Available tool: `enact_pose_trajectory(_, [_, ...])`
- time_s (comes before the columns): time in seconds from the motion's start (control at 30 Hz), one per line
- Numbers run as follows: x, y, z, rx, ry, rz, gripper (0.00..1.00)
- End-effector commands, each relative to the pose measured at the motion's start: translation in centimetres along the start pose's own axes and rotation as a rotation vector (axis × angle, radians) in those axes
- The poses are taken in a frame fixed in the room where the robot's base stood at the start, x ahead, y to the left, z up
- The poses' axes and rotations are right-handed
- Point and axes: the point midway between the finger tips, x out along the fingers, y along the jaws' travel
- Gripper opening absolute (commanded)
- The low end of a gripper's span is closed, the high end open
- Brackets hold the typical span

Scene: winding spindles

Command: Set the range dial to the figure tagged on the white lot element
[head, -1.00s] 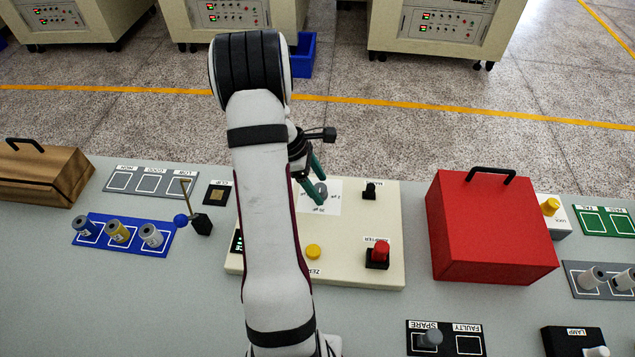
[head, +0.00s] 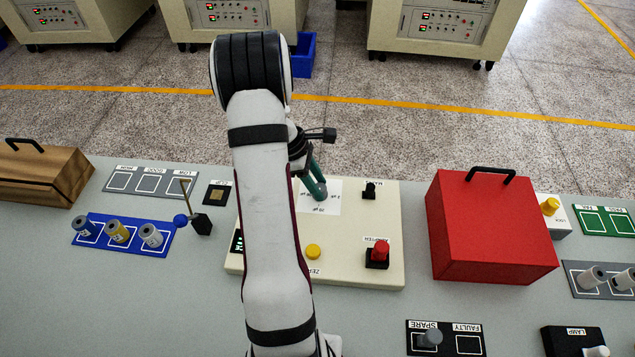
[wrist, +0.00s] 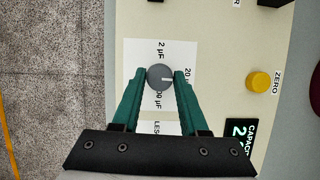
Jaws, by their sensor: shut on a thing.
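The grey range dial (wrist: 158,82) sits on a white label card (wrist: 132,55) on the cream meter panel. Its white pointer line faces right in the wrist view, toward the "20 µ" print. "2 µF" stands above it, and another µF figure below is partly hidden. My gripper (wrist: 160,74) has its green fingers shut on the dial's sides; it also shows in the head view (head: 320,192). The white lot element (head: 152,236) seems to be the rightmost cylinder in the blue tray (head: 107,248); its tag is too small to read.
A display (wrist: 240,132) is partly cut off. A red box (head: 490,230) stands right of the panel. A clip pad (head: 216,194) lies left.

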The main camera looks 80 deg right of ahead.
Motion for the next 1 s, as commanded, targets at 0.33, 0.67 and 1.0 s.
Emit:
enact_pose_trajectory(0.33, [-0.04, 0.19, 0.00, 0.223, 0.001, -0.091, 0.00])
enact_pose_trajectory(0.67, [0.00, 0.37, 0.07, 0.514, 0.001, -0.213, 0.00])
enact_pose_trajectory(1.0, [0.04, 0.51, 0.18, 0.812, 0.002, -0.337, 0.00])
